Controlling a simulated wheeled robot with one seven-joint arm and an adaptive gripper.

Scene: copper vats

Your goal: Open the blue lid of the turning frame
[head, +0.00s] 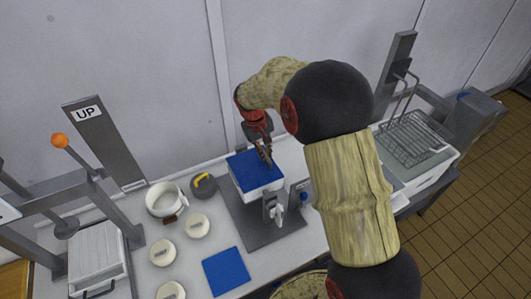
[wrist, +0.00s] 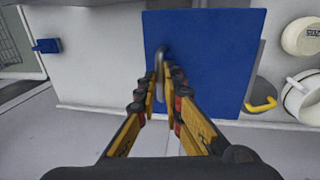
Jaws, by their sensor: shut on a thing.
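The blue lid (head: 246,176) lies on top of a white box on the turning frame (head: 240,220), a grey metal stand on the bench. In the head view it looks flat and closed. In the wrist view the lid (wrist: 220,60) fills the upper middle, with a metal handle (wrist: 160,58) on its left part. My gripper (head: 265,158) is over the lid's right part. In the wrist view its yellow fingers (wrist: 162,85) are shut around the handle. The lid's hinge is not clearly seen.
A blue square (head: 226,271) and several round white pieces (head: 197,226) lie on the bench, near a white pot (head: 163,199) and a dark weight with yellow handle (head: 203,186). A wire basket (head: 412,139) stands right. A post marked UP (head: 105,140) stands left.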

